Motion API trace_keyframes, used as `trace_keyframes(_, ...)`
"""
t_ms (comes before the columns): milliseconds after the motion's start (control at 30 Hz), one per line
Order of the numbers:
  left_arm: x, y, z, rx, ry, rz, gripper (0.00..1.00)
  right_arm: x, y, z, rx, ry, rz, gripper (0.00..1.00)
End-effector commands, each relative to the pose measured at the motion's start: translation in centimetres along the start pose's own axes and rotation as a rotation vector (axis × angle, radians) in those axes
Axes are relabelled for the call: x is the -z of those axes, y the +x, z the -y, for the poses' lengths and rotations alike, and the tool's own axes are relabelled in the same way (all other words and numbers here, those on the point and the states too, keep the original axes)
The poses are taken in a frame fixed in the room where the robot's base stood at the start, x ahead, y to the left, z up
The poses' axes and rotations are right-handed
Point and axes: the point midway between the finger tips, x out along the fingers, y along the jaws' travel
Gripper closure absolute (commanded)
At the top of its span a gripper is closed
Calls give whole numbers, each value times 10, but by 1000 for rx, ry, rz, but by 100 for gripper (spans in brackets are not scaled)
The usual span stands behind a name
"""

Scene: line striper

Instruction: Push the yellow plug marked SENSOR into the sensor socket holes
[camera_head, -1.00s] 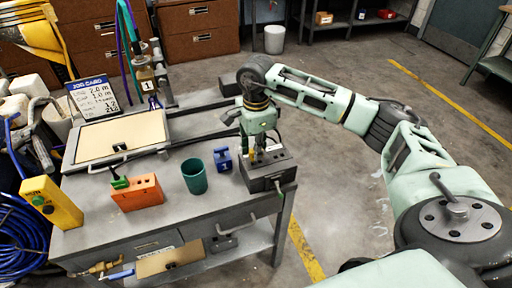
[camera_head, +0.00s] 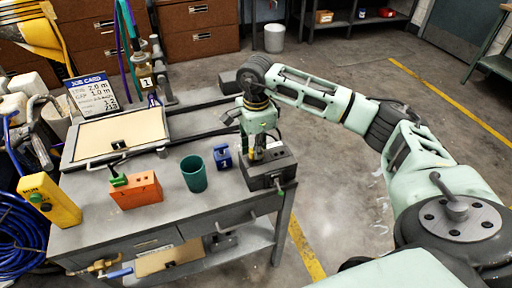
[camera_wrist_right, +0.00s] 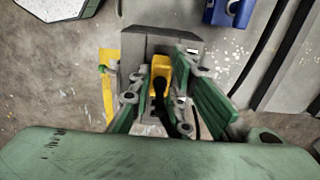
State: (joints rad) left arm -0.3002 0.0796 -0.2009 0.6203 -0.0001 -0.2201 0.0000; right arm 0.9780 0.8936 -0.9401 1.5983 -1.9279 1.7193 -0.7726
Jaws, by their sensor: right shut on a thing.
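My right gripper (camera_head: 258,148) points down over the dark grey socket box (camera_head: 272,182) at the right edge of the bench. In the right wrist view the gripper (camera_wrist_right: 162,84) is shut on the yellow plug (camera_wrist_right: 160,65), with a dark cable running from it. The socket box (camera_wrist_right: 150,38) lies just beyond and under the plug. The plug's tip and the socket holes are hidden, so I cannot tell whether the plug is in the holes. The SENSOR mark is not readable. My left gripper is not in view.
A blue block marked 1 (camera_head: 222,158) and a green cup (camera_head: 194,174) stand left of the socket box. Farther left are an orange box (camera_head: 136,190) and a yellow box (camera_head: 48,200). A tan panel (camera_head: 118,136) lies behind.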

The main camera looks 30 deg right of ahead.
Motion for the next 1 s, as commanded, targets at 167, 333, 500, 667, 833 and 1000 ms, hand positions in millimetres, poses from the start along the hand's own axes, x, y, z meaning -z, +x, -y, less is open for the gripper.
trace_keyframes(167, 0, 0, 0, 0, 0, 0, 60, 0, 0, 0, 0, 0, 0, 100)
trace_keyframes(333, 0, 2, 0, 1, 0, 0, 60, 0, 2, 0, 0, 0, 0, 100)
trace_keyframes(500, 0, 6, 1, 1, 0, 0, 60, 0, 6, 0, 0, 0, 0, 100)
trace_keyframes(667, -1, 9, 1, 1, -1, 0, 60, 0, 10, 0, 0, 0, 0, 100)
trace_keyframes(833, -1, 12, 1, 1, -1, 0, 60, 0, 14, 0, 0, 0, 0, 100)
trace_keyframes(1000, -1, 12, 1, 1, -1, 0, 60, 0, 15, -1, -2, 0, -1, 78)
